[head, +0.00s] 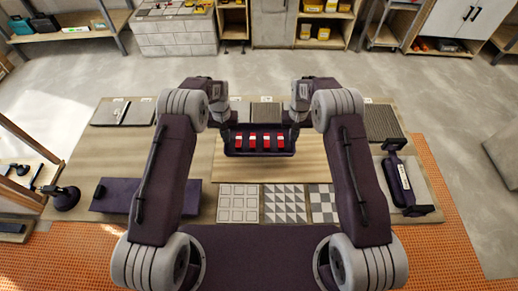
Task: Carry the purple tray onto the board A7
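The dark purple tray (260,152) is at the middle of the head view, between my two grippers, with several red-and-white pieces in it. It looks level, over the pale wooden board; I cannot tell whether it touches the surface. My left gripper (226,134) is at the tray's left end and appears shut on it. My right gripper (294,134) is at its right end and appears shut on it too. The fingertips are small and partly hidden. Boards lie around the worktop with small white tags, but the tags are too small to read, so I cannot tell which is A7.
Patterned tile panels (285,204) lie in front of the tray. A dark purple board (120,196) is at left, a grey ribbed board (383,123) at back right.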

